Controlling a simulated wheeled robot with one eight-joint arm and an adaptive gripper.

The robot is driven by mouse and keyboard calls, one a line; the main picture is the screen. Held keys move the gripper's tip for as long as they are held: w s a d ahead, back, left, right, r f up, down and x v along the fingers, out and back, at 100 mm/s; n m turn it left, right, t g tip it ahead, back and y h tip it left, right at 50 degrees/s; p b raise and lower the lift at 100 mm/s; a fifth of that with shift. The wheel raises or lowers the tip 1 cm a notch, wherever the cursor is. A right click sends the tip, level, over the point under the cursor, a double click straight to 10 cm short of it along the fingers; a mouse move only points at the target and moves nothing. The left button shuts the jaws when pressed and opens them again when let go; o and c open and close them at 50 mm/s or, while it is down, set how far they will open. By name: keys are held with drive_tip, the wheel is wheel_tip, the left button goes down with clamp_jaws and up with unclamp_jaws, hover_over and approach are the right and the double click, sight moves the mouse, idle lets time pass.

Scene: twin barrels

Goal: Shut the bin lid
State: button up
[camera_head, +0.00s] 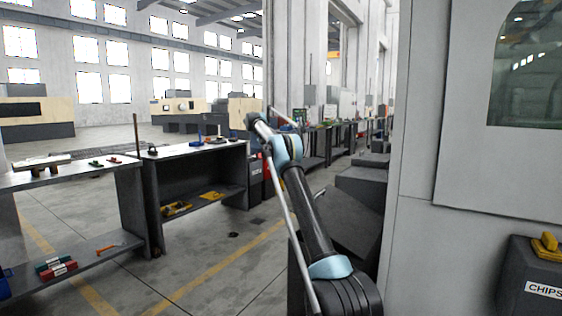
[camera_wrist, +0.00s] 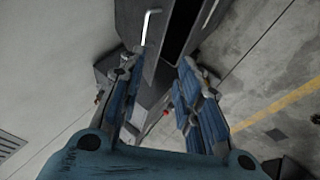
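A dark grey bin-like box with a slanted panel (camera_head: 352,222) stands just behind my arm in the head view. The panel may be its lid; I cannot tell whether it is open. In the wrist view, a dark body with a black gap (camera_wrist: 183,25) lies beyond my gripper (camera_wrist: 158,62), and a pale bent handle (camera_wrist: 149,27) sits beside the gap. My gripper's fingers are spread, with nothing seen held between them. Contact with the dark body cannot be judged. The fingers cannot be made out in the head view.
A dark box labelled CHIPS (camera_head: 535,285) with a yellow piece on top stands at right, by a pale grey machine wall (camera_head: 420,235). Workbenches (camera_head: 195,155) with tools stand at left. Open floor (camera_head: 215,262) with a yellow line lies between.

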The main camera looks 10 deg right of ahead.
drive_tip(key=shift+d, duration=0.2)
drive_tip(key=c, duration=0.7)
drive_tip(key=s+d+f+m+y, duration=0.2)
drive_tip(key=d+m, duration=0.1)
drive_tip(key=s+d+f+m+y, duration=0.1)
drive_tip(key=shift+d+f+m, duration=0.2)
drive_tip(key=shift+d+m, duration=0.2)
clamp_jaws()
drive_tip(key=s+d+f+m+t+y, duration=0.1)
drive_tip(key=s+d+f+m+y, duration=0.15)
drive_tip(key=s+m, duration=0.3)
drive_tip(key=s+d+f+m+t+y, duration=0.1)
drive_tip(key=s+f+m+y, duration=0.2)
drive_tip(key=s, duration=0.4)
drive_tip(key=s+d+f+m+t+y, duration=0.1)
drive_tip(key=s+d+m+y, duration=0.15)
drive_tip(key=s+m, duration=0.35)
drive_tip(key=x, duration=0.9)
drive_tip(key=a+x, duration=0.1)
drive_tip(key=x, duration=0.3)
drive_tip(key=shift+s+a+f, duration=0.1)
drive_tip(key=shift+a+f, duration=0.05)
drive_tip(key=shift+f, duration=0.1)
